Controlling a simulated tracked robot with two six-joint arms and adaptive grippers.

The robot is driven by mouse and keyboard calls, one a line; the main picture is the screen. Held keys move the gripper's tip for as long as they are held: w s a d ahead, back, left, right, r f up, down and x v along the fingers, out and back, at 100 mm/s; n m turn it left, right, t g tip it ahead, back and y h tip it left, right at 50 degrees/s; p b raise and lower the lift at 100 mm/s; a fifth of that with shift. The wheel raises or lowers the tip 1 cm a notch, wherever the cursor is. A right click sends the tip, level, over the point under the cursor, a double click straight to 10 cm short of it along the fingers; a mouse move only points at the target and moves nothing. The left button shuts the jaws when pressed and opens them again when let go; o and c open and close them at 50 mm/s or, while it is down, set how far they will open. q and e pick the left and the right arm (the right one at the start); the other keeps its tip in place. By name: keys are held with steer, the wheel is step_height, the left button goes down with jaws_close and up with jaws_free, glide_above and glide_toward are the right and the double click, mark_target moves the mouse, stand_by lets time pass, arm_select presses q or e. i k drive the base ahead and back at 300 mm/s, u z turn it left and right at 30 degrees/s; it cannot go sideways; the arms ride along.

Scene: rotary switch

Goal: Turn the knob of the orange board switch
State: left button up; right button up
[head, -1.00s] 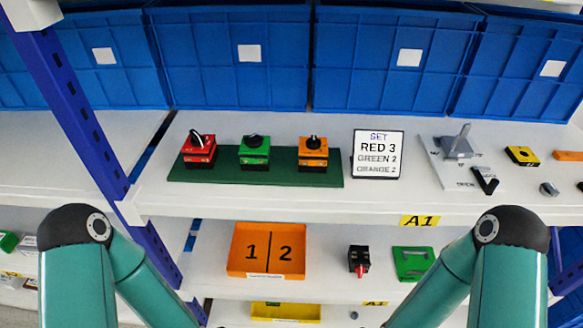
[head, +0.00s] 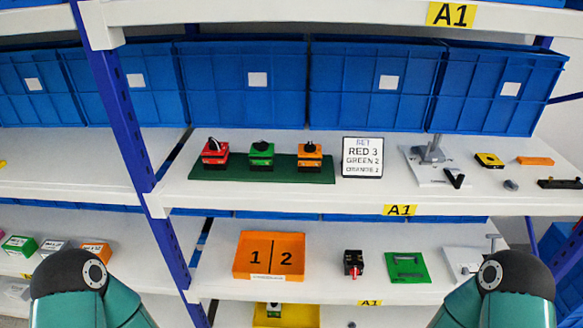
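The orange switch (head: 309,157) with a dark knob on top stands at the right end of a dark green board (head: 283,176) on the upper shelf. A green switch (head: 261,154) stands in the middle of the board and a red switch (head: 215,154) at its left end, each with a dark knob. A white sign (head: 362,157) right of the board reads SET, RED 3, GREEN 2, ORANGE 2. Only upper parts of my two arms show at the bottom left and right. Neither gripper is in view, and both arms are well away from the switches.
Blue crates (head: 257,100) line the back of the upper shelf (head: 250,201). A grey lever fixture (head: 430,153) and small parts lie right of the sign. A blue post (head: 123,135) stands at left. The lower shelf holds an orange tray (head: 239,266). The strip before the board is clear.

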mark_target(310, 148)
steer(key=z, duration=0.15)
steer(key=i, duration=0.85)
